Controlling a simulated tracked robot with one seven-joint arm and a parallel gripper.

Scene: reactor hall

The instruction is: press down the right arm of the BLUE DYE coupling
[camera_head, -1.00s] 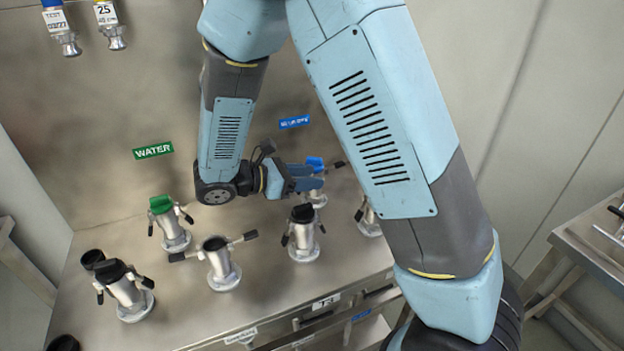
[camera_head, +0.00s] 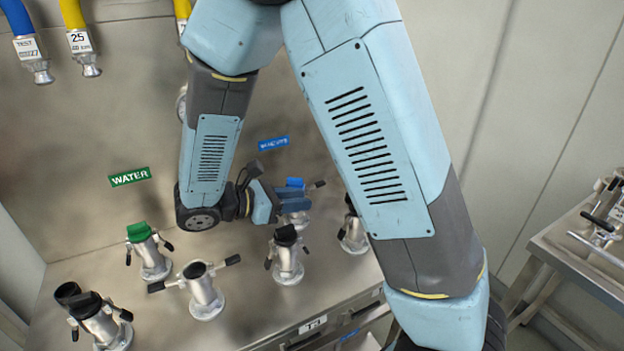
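The BLUE DYE coupling (camera_head: 295,183) has a blue cap and stands at the back of the steel bench, under a blue label (camera_head: 273,143) on the back panel. One dark-tipped arm of it (camera_head: 317,185) sticks out to the right, slightly raised. My gripper (camera_head: 288,199) reaches in from the left and lies in front of the coupling at cap height, covering its body and left side. The fingers are small and overlap the coupling, so I cannot tell if they touch it or how far apart they are.
A green-capped coupling (camera_head: 140,232) stands under the WATER label (camera_head: 130,177). An uncapped coupling (camera_head: 203,285) with spread arms and black-capped couplings (camera_head: 287,252) (camera_head: 97,316) stand in front. Hoses (camera_head: 78,40) hang at upper left. A side table (camera_head: 570,245) is at right.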

